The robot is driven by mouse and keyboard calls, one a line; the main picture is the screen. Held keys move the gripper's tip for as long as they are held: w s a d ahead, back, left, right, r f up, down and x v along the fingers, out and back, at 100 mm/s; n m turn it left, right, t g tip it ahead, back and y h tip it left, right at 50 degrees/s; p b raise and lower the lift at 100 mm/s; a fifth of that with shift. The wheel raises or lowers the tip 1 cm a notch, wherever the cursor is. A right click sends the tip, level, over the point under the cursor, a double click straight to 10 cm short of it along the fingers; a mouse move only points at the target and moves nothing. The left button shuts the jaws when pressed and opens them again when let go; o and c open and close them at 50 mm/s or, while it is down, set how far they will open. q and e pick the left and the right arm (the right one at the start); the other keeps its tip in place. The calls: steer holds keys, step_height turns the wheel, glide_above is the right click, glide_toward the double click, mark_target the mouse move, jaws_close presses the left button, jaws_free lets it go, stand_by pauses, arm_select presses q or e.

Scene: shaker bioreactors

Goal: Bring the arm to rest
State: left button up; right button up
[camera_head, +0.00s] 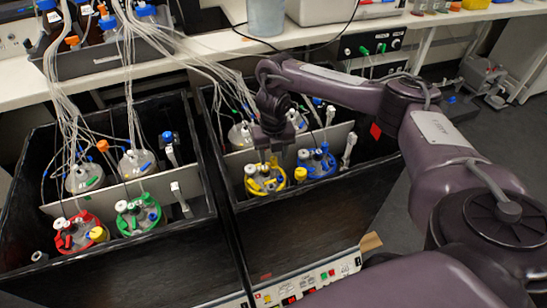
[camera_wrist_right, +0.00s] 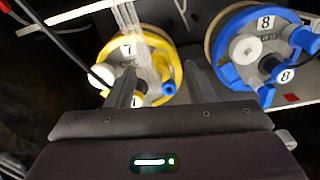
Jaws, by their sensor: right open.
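My right gripper (camera_head: 277,153) hangs at the end of my right arm over the right-hand black box. It is open, just above and behind the yellow-ringed vessel (camera_head: 265,181) and left of the blue-ringed vessel (camera_head: 317,163). In the right wrist view its two fingers (camera_wrist_right: 158,82) stand apart. The yellow-ringed vessel marked 7 (camera_wrist_right: 174,72) shows beyond and between them, and the blue-ringed vessel marked 8 (camera_wrist_right: 225,73) is to the right. Nothing is visibly held. Whether a finger touches the yellow-ringed vessel is not clear. My left gripper is out of view.
The left-hand black box holds a red-ringed vessel (camera_head: 80,233) and a green-ringed vessel (camera_head: 138,215). Thin tubes run down into both boxes from bottles on the white bench (camera_head: 225,42). A control panel (camera_head: 305,284) lies along the front. Open floor (camera_head: 505,140) is at the right.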

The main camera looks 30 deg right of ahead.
step_height(320, 180, up, 6)
steer(key=shift+p, duration=1.1)
